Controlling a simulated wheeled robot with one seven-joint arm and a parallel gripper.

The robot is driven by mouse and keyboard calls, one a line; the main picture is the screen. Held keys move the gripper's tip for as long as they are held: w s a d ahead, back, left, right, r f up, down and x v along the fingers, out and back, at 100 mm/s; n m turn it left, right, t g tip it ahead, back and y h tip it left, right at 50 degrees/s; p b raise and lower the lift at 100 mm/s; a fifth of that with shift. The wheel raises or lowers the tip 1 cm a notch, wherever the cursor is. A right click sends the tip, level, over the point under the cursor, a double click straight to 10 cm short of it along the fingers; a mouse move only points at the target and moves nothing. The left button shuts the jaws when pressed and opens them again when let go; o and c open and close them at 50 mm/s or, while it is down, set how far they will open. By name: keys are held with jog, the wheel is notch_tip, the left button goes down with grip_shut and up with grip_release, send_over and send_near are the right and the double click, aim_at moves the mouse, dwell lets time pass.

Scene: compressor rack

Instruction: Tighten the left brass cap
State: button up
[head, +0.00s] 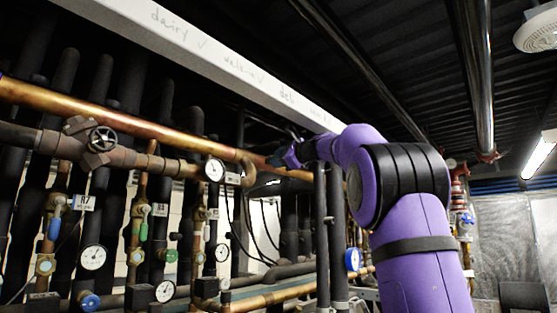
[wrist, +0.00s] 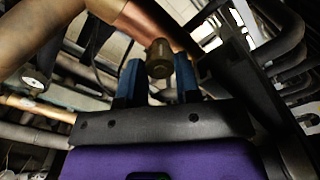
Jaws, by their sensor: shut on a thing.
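A dull brass cap (wrist: 159,57) sits at the lower side of a copper pipe (wrist: 143,26) in the wrist view. My gripper (wrist: 158,72) has its two blue fingers on either side of this cap and is shut on it. The cap's far side is hidden, and I see no second cap to compare it with. In the head view my gripper (head: 281,157) is small and dark, up against the long copper pipe (head: 130,115) under the white beam. My purple arm hides part of the rack, and the cap cannot be made out there.
The white beam (head: 205,47) with handwriting runs close above my gripper. A handwheel valve (head: 102,139), a round gauge (head: 214,169) and several dark upright pipes crowd the left. A dark pipe (wrist: 283,60) and a light-coloured beam lie close by on the wrist view's right.

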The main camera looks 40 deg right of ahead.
jog(key=shift+d+f+m, duration=0.1)
jog(key=shift+m, duration=4.1)
jog(key=o, duration=0.9)
